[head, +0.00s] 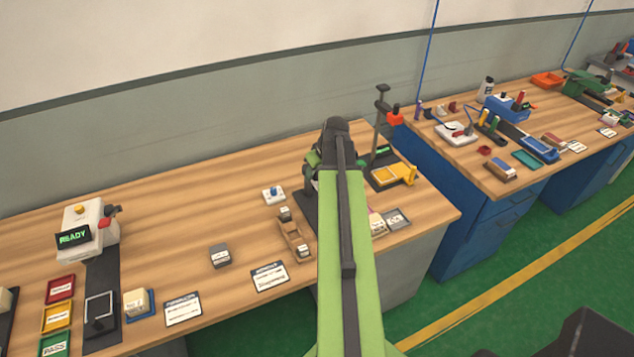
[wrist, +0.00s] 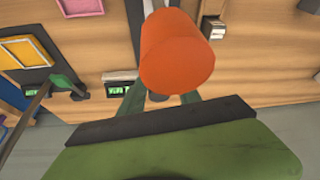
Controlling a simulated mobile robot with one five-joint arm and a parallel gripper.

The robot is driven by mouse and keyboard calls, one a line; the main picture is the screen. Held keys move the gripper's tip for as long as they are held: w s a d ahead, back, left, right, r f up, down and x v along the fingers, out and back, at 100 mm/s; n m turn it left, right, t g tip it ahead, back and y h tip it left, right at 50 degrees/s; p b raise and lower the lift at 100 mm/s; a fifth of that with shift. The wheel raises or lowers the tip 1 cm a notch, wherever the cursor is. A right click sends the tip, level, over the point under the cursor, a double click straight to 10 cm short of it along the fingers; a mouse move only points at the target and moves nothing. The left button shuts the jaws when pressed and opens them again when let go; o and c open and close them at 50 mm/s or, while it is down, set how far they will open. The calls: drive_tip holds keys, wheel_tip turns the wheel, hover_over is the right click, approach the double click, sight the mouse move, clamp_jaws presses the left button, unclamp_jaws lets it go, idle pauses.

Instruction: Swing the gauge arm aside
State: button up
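My gripper (wrist: 160,98) is at the end of my green arm. In the wrist view its two dark fingers stand apart, with a large orange cylinder (wrist: 178,50) directly in front of them. The cylinder covers the fingertips, so I cannot tell whether they touch or grip it. It may be the handle of the gauge arm, but the arm itself is not clearly seen. In the head view my arm hides most of the device around the gripper, showing only part of its dark base (head: 308,212).
Right of my arm stands a post with a red-orange block (head: 393,117) and a yellow tray (head: 390,176), which also shows in the wrist view (wrist: 22,50). Left are a brown holder (head: 292,238), a grey block (head: 220,256) and a READY machine (head: 85,232). Bare bench (head: 170,240) lies between.

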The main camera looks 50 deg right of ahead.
drive_tip(key=shift+f, duration=0.1)
clamp_jaws()
idle(1.3)
